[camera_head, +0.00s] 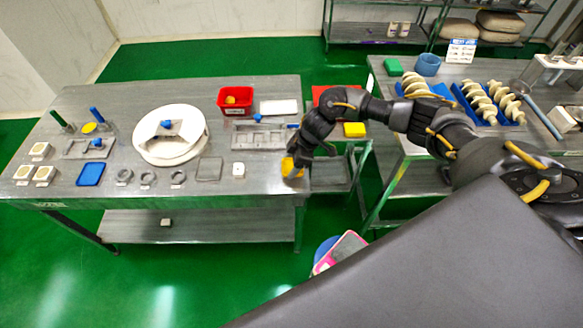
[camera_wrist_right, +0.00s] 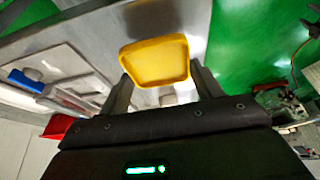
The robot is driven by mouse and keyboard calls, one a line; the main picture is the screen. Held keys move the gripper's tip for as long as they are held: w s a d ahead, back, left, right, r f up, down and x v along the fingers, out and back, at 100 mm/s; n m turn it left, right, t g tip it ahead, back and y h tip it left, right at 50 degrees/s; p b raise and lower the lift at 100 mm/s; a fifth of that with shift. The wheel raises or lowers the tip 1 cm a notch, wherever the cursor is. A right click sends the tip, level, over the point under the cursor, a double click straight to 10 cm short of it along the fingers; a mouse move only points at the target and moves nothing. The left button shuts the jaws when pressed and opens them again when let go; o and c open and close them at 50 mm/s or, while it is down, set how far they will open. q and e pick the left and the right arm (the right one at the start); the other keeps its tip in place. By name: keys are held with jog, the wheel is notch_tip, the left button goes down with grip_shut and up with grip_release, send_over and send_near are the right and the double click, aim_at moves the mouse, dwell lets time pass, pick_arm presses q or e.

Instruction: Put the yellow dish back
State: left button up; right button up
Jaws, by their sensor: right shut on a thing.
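The yellow dish (camera_head: 289,168) is at the right end of the left steel table (camera_head: 215,180), partly hidden by my right gripper (camera_head: 297,159). In the right wrist view the yellow dish (camera_wrist_right: 156,62) sits between the two fingers of my right gripper (camera_wrist_right: 160,84), which is shut on it. The table's edge and green floor show behind it there. I cannot tell whether the dish touches the table. My left gripper is not in view.
A red bin (camera_head: 236,108), grey fixture (camera_head: 264,137) and small white block (camera_head: 239,170) stand near the gripper. A white round stand (camera_head: 170,150) is further left. On the right table are a yellow block-like thing (camera_head: 354,130) and blue trays (camera_head: 466,100). A gap separates the tables.

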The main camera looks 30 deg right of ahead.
aim_at(291, 167)
notch_tip(291, 167, down, 4)
jog(key=shift+w+a+r, duration=0.1)
jog(key=shift+w+r, duration=0.05)
jog(key=shift+r, duration=0.1)
jog(key=shift+f, duration=0.15)
jog(key=o, duration=1)
jog(key=shift+o, duration=0.2)
